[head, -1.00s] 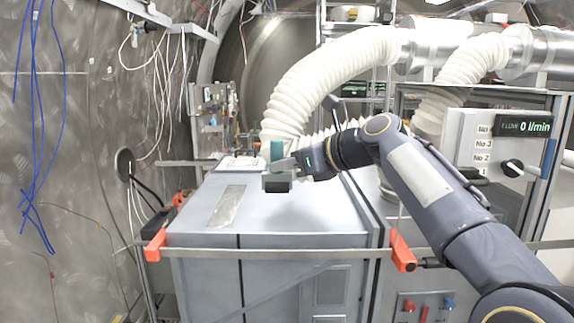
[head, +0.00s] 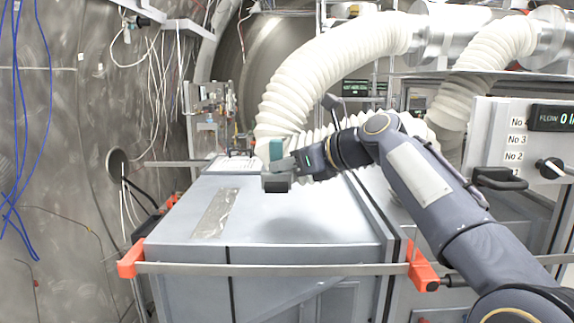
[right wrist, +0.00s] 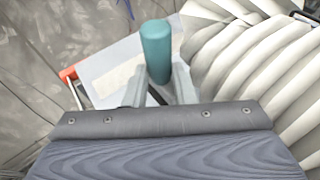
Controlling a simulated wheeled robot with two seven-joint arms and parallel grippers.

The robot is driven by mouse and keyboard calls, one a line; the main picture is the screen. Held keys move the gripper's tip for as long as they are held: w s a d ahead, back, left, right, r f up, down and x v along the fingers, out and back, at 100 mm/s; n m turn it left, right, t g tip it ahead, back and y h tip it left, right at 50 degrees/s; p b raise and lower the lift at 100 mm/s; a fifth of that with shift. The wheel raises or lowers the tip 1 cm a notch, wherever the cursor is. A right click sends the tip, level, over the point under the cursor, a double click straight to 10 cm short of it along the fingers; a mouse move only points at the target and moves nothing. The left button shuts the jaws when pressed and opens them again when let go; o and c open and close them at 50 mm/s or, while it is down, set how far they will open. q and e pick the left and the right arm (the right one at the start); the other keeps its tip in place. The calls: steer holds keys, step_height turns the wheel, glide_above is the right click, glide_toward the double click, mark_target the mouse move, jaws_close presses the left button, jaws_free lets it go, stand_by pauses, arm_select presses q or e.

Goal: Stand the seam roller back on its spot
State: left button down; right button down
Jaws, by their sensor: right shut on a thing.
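The seam roller has a teal handle (head: 276,150) and a dark block (head: 276,185) at its lower end. My right gripper (head: 279,167) is shut on it and holds it upright over the grey cabinet top (head: 300,225). In the right wrist view the teal handle (right wrist: 156,50) stands between the two fingers (right wrist: 160,88); its lower end is hidden there. The block looks clear of the cabinet top. A bare metallic strip (head: 215,213) lies on the cabinet top, left of the roller. I cannot tell which place is the roller's spot. My left gripper is not in view.
A white printed sheet (head: 236,163) lies at the cabinet's back left. A ribbed white hose (head: 300,85) rises behind the roller. A rail (head: 270,269) with orange end brackets (head: 130,259) crosses the cabinet front. A flow panel (head: 515,140) stands at right.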

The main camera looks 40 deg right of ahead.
mark_target(286, 192)
steer(key=shift+s+a+f+b, duration=0.1)
steer(key=shift+f+b, duration=0.7)
steer(key=shift+f, duration=0.15)
steer(key=shift+f+b, duration=0.85)
steer(key=shift+f, duration=0.85)
steer(key=shift+f, duration=0.45)
steer(key=c, duration=1.1)
jaws_free()
steer(key=shift+b+v, duration=0.5)
steer(key=shift+v, duration=3.4)
steer(key=shift+f, duration=0.1)
